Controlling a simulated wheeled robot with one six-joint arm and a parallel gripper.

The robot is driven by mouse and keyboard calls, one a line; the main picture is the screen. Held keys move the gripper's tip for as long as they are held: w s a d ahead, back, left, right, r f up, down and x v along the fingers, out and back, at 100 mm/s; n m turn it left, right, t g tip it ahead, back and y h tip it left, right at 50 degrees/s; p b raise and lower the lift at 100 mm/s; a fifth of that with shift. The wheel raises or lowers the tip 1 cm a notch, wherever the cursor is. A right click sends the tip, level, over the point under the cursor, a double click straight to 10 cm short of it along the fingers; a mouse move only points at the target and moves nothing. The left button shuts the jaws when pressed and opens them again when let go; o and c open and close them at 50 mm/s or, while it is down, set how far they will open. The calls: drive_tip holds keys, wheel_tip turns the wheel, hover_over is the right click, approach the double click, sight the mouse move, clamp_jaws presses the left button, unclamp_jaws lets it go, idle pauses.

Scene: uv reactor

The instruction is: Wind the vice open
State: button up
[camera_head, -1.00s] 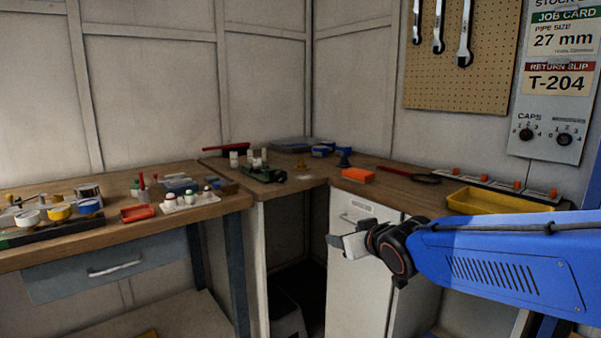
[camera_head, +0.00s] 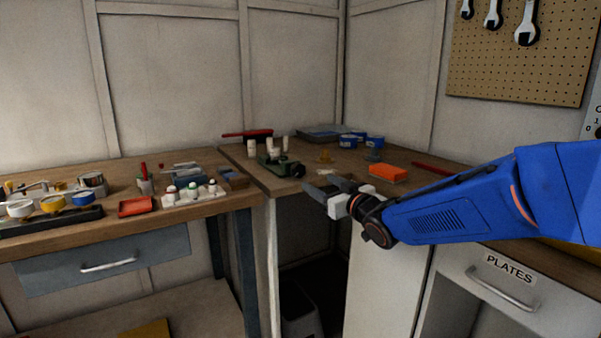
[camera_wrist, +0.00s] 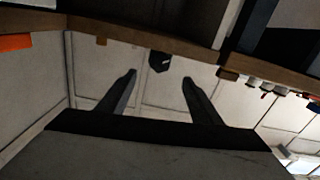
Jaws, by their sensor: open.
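A small green vice (camera_head: 273,163) stands on the bench near its front corner. A dark round end (camera_head: 298,170) faces right toward my arm. My gripper (camera_head: 322,187) is open and empty, in front of the bench edge, to the right of and slightly lower in the picture than the vice. In the wrist view, which looks upside down, both fingers of my gripper (camera_wrist: 158,78) are spread apart. A dark blocky shape, apparently the vice end (camera_wrist: 159,62), shows just beyond and between the fingertips. I cannot make out a handle bar.
White bottles (camera_head: 252,148) stand close around the vice. An orange block (camera_head: 388,172) lies on the bench to the right. A left bench holds a red tray (camera_head: 135,206) and a white rack (camera_head: 194,195) of small bottles. A white cabinet (camera_head: 385,290) stands below my arm.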

sight(300, 172)
drive_tip(key=x, duration=1.2)
drive_tip(key=shift+w+a, duration=0.25)
drive_tip(key=shift+w, duration=0.05)
drive_tip(key=shift+c, duration=0.7)
drive_tip(key=c, duration=0.9)
